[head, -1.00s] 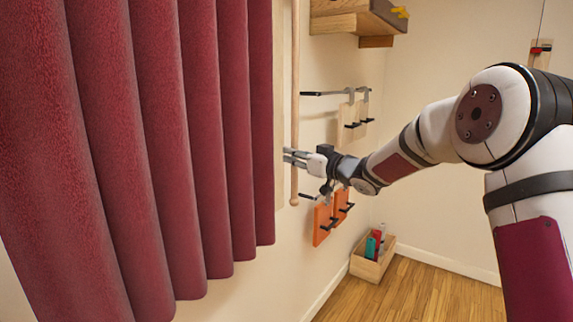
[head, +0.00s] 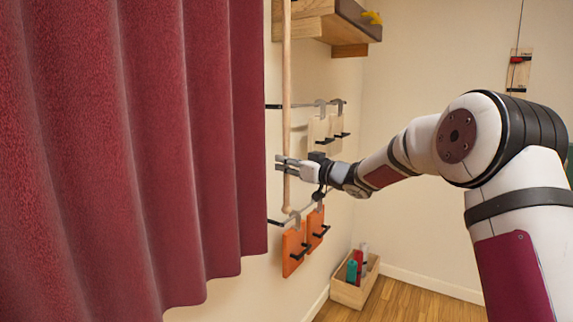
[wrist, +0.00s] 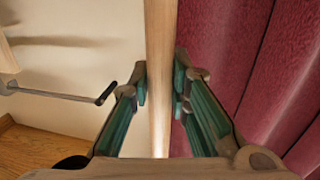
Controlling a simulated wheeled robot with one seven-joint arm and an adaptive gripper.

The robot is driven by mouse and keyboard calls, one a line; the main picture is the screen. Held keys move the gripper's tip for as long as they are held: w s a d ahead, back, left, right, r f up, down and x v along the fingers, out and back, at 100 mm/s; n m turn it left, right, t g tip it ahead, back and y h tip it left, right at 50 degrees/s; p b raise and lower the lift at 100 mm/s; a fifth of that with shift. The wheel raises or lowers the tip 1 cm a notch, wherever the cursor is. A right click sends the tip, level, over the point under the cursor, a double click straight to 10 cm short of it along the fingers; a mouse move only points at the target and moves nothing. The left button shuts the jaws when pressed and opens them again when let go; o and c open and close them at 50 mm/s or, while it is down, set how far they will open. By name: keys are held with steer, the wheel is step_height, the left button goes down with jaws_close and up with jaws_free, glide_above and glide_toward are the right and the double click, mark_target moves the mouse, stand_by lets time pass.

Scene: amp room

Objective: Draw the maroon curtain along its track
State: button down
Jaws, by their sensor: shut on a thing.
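The maroon curtain (head: 130,150) hangs in deep vertical folds over the left half of the head view. It also shows at the right of the wrist view (wrist: 245,60). Its track is out of view. A pale wooden wand (head: 287,80) hangs upright just right of the curtain's edge. My gripper (head: 283,166) is shut on the wand near its lower end. In the wrist view the wand (wrist: 159,50) runs between the two fingers of my gripper (wrist: 160,88). How the wand joins the curtain is not visible.
Hook rails (head: 305,104) stick out along the wall behind the wand, with pale boards and orange boards (head: 294,248) hanging there. A wooden shelf (head: 325,20) is above. A wooden box (head: 353,290) stands on the floor by the wall. Floor to its right is clear.

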steer(key=shift+w+d+r, duration=0.15)
steer(key=shift+d+r, duration=0.05)
steer(key=shift+d, duration=0.1)
steer(key=c, duration=1.5)
jaws_free()
steer(key=shift+w+f, duration=0.1)
steer(key=v, duration=1.2)
steer(key=shift+a, duration=0.1)
